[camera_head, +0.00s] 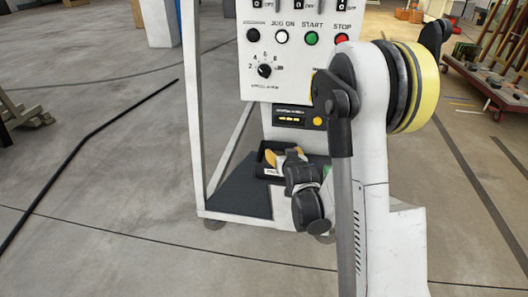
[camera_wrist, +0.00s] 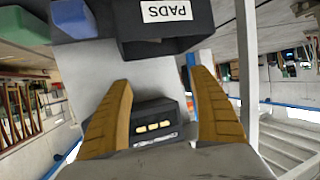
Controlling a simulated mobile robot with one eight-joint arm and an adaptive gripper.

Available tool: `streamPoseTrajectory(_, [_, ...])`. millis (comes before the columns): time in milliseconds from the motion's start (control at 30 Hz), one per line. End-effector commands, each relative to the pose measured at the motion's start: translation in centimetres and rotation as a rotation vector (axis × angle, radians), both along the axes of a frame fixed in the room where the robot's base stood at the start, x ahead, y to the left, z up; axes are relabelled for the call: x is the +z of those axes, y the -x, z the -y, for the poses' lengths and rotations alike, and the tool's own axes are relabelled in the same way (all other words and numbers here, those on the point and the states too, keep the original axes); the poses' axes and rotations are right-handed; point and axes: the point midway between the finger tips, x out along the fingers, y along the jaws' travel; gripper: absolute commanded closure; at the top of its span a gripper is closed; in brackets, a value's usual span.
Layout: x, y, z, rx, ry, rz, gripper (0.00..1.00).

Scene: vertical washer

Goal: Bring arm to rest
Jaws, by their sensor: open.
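My gripper (camera_wrist: 165,115) shows in the wrist view with its two tan fingers spread wide and nothing between them. In the head view my gripper (camera_head: 285,156) is partly hidden by my wrist, low in front of the white machine (camera_head: 259,77). A dark bin labelled PADS (camera_wrist: 165,38) is close to the fingers at the top of the wrist view. I cannot tell whether the gripper touches the bin. A small dark display box with yellow lights (camera_wrist: 153,126) lies beyond the fingers.
The control panel with a dial (camera_head: 264,70) and START button (camera_head: 312,38) stands above. A green thing (camera_wrist: 23,27) and a blue thing (camera_wrist: 73,17) are beside the bin. A red cart (camera_head: 490,85) is at right. The floor at left (camera_head: 110,180) is largely clear, with a black cable (camera_head: 90,135).

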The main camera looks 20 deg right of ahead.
Motion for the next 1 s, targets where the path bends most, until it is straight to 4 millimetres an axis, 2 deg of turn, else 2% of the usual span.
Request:
streamPoseTrajectory(167, [0.1,0.0,-0.1,0.001,-0.001,-0.002,0.28])
streamPoseTrajectory(267, [1.0,0.3,-0.8,0.011,-0.005,-0.017,0.28])
streamPoseTrajectory(367, [3.0,1.2,-2.5,0.033,-0.015,-0.056,0.28])
streamPoseTrajectory(467, [5.4,3.1,-5.0,0.065,-0.030,-0.113,0.28])
streamPoseTrajectory(567, [7.7,5.7,-7.6,0.098,-0.043,-0.178,0.28])
streamPoseTrajectory(700, [10.0,10.3,-11.0,0.145,-0.059,-0.267,0.28])
streamPoseTrajectory(833, [11.2,15.5,-13.8,0.189,-0.070,-0.352,0.28])
streamPoseTrajectory(1000, [11.5,22.4,-16.7,0.240,-0.078,-0.455,0.28])
